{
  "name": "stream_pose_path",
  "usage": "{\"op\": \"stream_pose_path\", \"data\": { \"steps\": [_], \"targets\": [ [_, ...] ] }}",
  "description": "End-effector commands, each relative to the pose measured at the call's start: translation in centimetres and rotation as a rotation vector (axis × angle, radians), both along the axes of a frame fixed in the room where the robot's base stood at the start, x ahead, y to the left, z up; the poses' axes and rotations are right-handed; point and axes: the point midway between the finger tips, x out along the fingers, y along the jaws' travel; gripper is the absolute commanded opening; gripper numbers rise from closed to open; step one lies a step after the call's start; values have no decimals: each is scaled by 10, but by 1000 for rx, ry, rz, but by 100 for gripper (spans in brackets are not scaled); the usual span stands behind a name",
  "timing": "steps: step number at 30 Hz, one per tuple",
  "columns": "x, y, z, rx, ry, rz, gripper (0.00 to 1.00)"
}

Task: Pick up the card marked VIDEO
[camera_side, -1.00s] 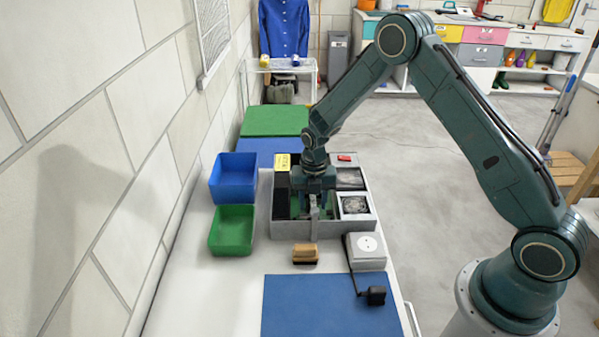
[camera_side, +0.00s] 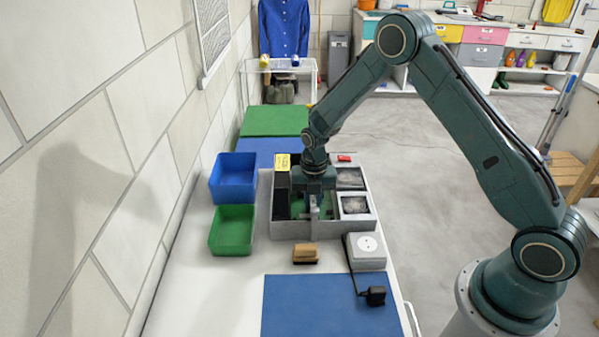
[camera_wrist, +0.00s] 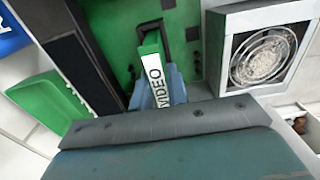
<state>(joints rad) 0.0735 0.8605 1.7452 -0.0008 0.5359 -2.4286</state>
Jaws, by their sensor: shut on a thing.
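The VIDEO card (camera_wrist: 153,67) is a narrow green piece with a white label strip reading VIDEO, seen in the wrist view. My gripper (camera_wrist: 166,88) is shut on it, with the blue-grey jaws at its sides. The card stands over a green board (camera_wrist: 122,30) in a grey case. In the side view my gripper (camera_side: 313,208) points down into the open middle of the grey case (camera_side: 285,230). I cannot tell the card apart from the jaws there.
A blue bin (camera_side: 233,180) and a green bin (camera_side: 231,232) stand left.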

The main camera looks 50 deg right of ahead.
Motion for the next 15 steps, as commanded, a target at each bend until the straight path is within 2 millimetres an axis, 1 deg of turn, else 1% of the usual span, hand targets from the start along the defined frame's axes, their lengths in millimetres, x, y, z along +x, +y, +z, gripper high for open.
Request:
{"op": "stream_pose_path", "data": {
  "steps": [5, 8, 11, 15],
  "targets": [
    [0, 0, 4, -1, -1, 0, 0],
    [1, 0, 10, 0, -1, 0, 0],
    [1, 0, 20, 0, -3, 0, 0],
    [1, 0, 40, -1, -4, 0, 0]
  ]
}}
